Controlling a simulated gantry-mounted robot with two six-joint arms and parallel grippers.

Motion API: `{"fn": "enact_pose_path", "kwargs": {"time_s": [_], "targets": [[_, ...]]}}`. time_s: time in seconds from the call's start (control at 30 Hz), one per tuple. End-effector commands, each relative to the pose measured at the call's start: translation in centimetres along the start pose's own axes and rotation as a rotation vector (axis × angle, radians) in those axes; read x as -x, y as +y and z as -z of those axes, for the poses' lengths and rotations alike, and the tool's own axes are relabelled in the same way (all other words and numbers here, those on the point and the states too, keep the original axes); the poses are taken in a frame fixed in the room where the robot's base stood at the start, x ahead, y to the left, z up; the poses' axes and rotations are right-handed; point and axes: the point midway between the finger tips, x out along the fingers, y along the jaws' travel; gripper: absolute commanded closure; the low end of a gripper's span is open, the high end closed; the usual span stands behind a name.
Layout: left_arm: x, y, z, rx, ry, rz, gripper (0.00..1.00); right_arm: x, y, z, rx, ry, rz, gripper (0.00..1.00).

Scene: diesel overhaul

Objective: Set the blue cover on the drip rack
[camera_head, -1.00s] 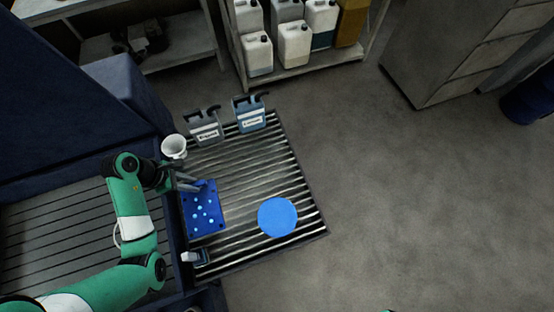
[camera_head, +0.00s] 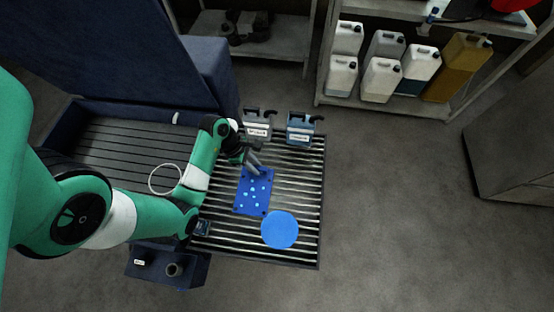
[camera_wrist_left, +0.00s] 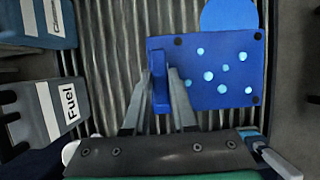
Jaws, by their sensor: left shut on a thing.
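The blue cover (camera_head: 254,191) is a flat rectangular plate with light dots and dark corner holes. It is over the left part of the slatted drip rack (camera_head: 309,190). I cannot tell whether it touches the slats. My left gripper (camera_head: 254,170) is at its far edge. In the left wrist view the fingers (camera_wrist_left: 160,95) are shut on the raised blue grip of the cover (camera_wrist_left: 215,75), which looks roughly level. My right gripper is not in view.
A round blue disc (camera_head: 280,230) lies on the rack close to the cover. A grey jug (camera_head: 258,127) and a blue jug (camera_head: 301,129) stand at the rack's far edge. Floor at right is clear.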

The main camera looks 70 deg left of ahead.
Motion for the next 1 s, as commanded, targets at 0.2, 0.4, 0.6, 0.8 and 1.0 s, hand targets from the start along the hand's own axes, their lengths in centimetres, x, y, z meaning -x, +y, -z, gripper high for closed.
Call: {"fn": "enact_pose_path", "kwargs": {"time_s": [0.2,0.4,0.6,0.8,1.0], "targets": [[-5.1,3.7,-2.6,-0.001,0.000,0.003,1.00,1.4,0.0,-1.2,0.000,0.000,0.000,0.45],[-8.8,5.6,-3.3,0.000,-0.002,0.000,1.00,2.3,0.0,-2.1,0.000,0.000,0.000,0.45],[-9.4,6.0,-3.5,0.000,-0.002,-0.001,1.00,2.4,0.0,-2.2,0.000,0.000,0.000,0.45],[-12.1,6.2,-2.8,0.001,0.000,0.002,1.00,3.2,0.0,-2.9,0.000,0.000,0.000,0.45],[-12.9,6.2,-2.5,0.001,-0.001,-0.001,1.00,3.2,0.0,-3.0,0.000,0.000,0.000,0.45]]}}
